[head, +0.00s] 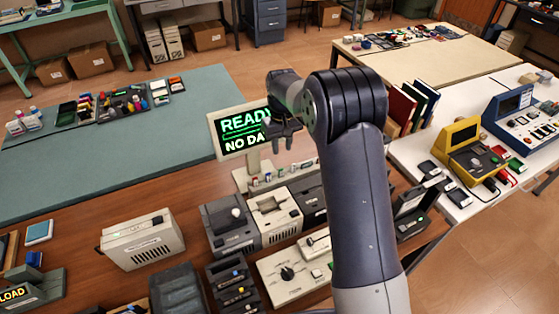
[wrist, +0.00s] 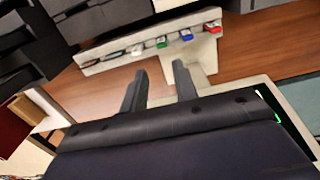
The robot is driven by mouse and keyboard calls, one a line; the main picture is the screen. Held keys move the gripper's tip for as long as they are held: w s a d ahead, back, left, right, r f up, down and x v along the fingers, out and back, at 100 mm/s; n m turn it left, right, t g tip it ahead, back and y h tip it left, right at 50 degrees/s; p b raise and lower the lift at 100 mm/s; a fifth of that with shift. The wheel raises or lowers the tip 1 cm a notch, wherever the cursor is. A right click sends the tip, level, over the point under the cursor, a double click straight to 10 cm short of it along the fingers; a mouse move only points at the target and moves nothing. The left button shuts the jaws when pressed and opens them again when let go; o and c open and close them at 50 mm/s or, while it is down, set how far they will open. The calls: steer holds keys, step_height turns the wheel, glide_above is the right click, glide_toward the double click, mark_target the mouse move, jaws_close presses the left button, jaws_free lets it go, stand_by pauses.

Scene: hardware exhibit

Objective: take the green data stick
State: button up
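The green data stick (wrist: 161,42) stands in a pale rack (wrist: 105,62) in a row with other sticks, between a white one and a blue one (wrist: 186,34). In the head view the green stick (head: 281,174) is very small, in the row behind the beige and grey machines. My gripper (wrist: 160,82) is open and empty. Its two dark fingers point toward the row, with the green stick ahead of the gap between them and apart from them. In the head view my gripper (head: 284,138) is above the row, beside the screen.
A screen (head: 232,146) reading "READY" and "NO DA", partly covered by my arm, stands close to my gripper. A red stick (wrist: 212,27) ends the row. Grey and beige machines (head: 275,222) stand in front. A green mat (head: 150,165) has much free room.

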mark_target(281, 169)
step_height(281, 169, down, 11)
steer(key=b, duration=0.7)
steer(key=shift+s+a, duration=0.1)
steer(key=shift+s, duration=0.05)
steer(key=shift+r, duration=0.1)
jaws_close()
